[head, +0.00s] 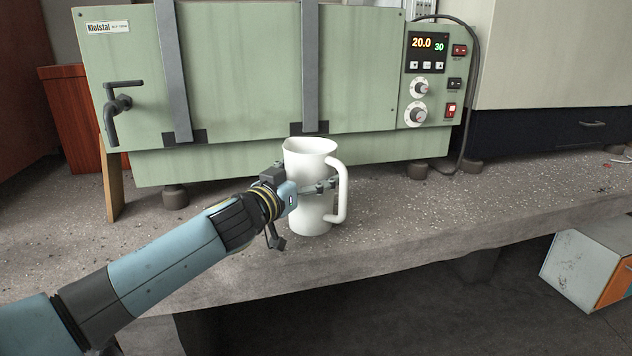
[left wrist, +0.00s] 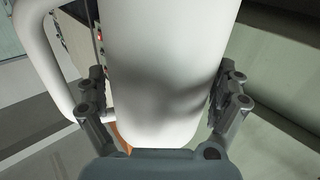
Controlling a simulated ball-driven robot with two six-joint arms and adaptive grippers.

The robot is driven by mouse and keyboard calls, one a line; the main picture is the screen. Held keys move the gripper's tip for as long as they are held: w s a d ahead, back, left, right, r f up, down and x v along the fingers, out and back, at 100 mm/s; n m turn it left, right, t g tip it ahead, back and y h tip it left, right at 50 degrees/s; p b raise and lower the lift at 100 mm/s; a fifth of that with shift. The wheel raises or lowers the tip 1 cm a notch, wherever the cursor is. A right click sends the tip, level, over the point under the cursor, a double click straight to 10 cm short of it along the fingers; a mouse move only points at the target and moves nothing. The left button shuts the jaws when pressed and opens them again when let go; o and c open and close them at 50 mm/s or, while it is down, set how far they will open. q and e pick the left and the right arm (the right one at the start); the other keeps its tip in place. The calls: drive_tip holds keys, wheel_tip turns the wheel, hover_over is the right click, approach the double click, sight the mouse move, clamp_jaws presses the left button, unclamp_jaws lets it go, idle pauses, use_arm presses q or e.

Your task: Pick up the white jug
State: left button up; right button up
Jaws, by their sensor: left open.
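The white jug (head: 312,155) stands upright on the concrete bench near its front edge, with its handle on the right side. My left gripper (head: 318,186) is at the jug's near side, about mid-height. In the left wrist view the jug (left wrist: 160,75) fills the middle, between the two open fingers of the left gripper (left wrist: 163,105), one on each side. The handle shows at the left of that view, next to the left finger. I cannot tell whether the fingers touch the jug. My right gripper is not in view.
A green oven-like box (head: 270,70) with a control panel (head: 430,75) stands close behind the jug. The concrete bench (head: 420,215) is clear to the right of the jug. A reddish-brown bin (head: 72,115) stands at the back left. The bench's front edge is near the jug.

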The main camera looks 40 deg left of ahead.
use_arm(q)
drive_tip(key=shift+w+f, duration=0.1)
drive_tip(key=shift+w, duration=0.25)
drive_tip(key=shift+c, duration=0.4)
drive_tip(key=c, duration=1.1)
drive_tip(key=shift+c, duration=0.8)
drive_tip(key=shift+r, duration=0.2)
